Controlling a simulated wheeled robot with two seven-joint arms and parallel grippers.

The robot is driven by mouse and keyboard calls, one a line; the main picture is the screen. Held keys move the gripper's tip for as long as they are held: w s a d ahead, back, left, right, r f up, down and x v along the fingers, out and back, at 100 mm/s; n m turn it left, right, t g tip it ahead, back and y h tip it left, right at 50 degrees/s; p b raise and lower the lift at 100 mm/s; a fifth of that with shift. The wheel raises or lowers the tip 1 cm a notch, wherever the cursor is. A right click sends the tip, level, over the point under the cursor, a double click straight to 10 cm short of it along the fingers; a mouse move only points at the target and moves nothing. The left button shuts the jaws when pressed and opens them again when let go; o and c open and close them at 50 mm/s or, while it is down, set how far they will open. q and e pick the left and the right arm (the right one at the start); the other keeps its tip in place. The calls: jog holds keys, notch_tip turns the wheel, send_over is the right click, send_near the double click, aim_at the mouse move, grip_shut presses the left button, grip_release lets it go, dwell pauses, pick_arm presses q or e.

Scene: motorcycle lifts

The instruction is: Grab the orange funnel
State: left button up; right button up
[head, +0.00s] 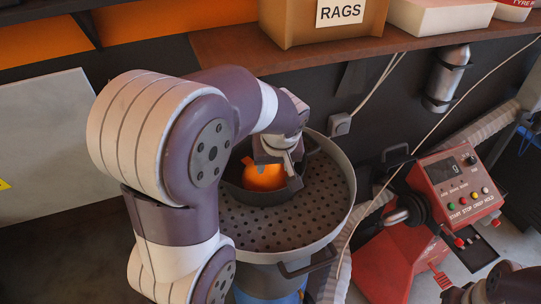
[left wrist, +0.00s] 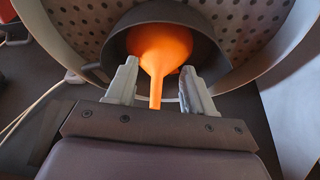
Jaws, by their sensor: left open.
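The orange funnel (head: 264,176) sits in a dark round pan (head: 292,190) on a perforated drain tray (head: 300,221). In the left wrist view the funnel (left wrist: 160,48) has its wide part inside the dark pan (left wrist: 203,72) and its narrow spout pointing toward my gripper. My left gripper (head: 283,165) is over the pan, close to the funnel, and partly hides it in the head view. In the left wrist view the left gripper (left wrist: 160,88) is open, with one finger on each side of the spout. I cannot tell whether either finger touches it.
A red machine (head: 455,190) with a control panel stands to the right of the tray. A shelf (head: 230,53) above holds a RAGS box (head: 320,22) and a white container (head: 440,16). A cable (head: 405,165) hangs right of the tray.

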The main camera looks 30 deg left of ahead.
pick_arm(q)
jog(key=w+a+p, duration=0.1)
jog(key=w, duration=0.1)
jog(key=w+a+p, duration=0.1)
jog(key=w+a, duration=0.1)
jog(key=w+a+p, duration=0.1)
jog(key=w, duration=0.1)
jog(key=shift+w+a+r, duration=0.1)
jog(key=shift+a+r, duration=0.05)
jog(key=shift+a, duration=0.25)
jog(key=x, duration=0.1)
jog(key=p, duration=0.1)
jog(key=x, duration=0.1)
jog(key=shift+f, duration=0.4)
jog(key=shift+s+a+f, duration=0.15)
jog(key=shift+s+f, duration=0.05)
jog(key=shift+f, duration=0.1)
pick_arm(e)
notch_tip(320, 180, up, 5)
jog(key=shift+a+r, duration=0.1)
pick_arm(q)
jog(key=shift+w, duration=0.1)
grip_shut()
